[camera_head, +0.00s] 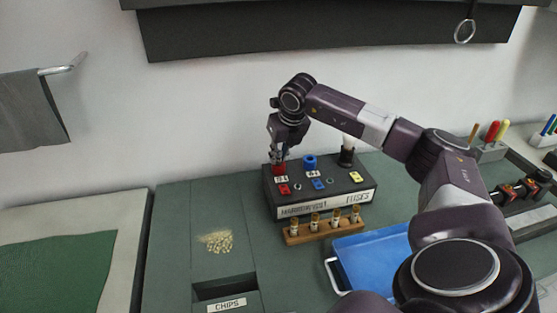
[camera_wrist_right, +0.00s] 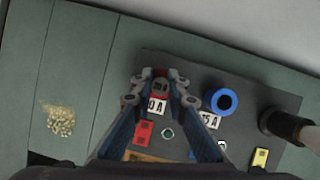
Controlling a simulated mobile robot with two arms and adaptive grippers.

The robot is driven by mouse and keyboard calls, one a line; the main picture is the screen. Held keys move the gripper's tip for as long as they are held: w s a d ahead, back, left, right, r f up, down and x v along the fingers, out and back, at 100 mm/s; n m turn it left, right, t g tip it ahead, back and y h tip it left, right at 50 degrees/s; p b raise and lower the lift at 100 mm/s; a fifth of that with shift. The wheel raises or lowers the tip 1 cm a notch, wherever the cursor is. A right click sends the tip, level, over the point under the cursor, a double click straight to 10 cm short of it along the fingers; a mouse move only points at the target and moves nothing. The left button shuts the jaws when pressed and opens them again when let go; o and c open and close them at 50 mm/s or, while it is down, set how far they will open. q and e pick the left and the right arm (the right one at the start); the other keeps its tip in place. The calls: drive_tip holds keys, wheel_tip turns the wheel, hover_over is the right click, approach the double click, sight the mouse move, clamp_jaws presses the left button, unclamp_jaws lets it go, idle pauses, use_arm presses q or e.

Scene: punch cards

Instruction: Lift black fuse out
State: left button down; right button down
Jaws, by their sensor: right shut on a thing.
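A dark fuse box (camera_head: 320,185) stands at the back of the bench, with a white label strip on its front. My right gripper (camera_head: 279,160) reaches down over its left end and is shut on a red fuse piece (camera_head: 279,169) there. In the wrist view the gripper's fingertips (camera_wrist_right: 160,85) close around that piece, which they partly hide. The black fuse (camera_head: 347,157), with a white top, stands upright at the box's right end, apart from the gripper; it also shows in the wrist view (camera_wrist_right: 280,123). A blue ring-shaped fuse piece (camera_head: 309,161) sits between them. My left gripper is out of view.
A wooden rack (camera_head: 325,231) with several small fuses stands in front of the box. A blue tray (camera_head: 372,258) lies to its right, partly behind my arm. Pale chips (camera_head: 219,242) lie at left. Small red, blue and yellow tags sit on the box top.

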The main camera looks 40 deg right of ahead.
drive_tip(key=shift+r, duration=0.55)
wheel_tip(320, 180, up, 19)
drive_tip(key=b, duration=0.2)
idle(0.4)
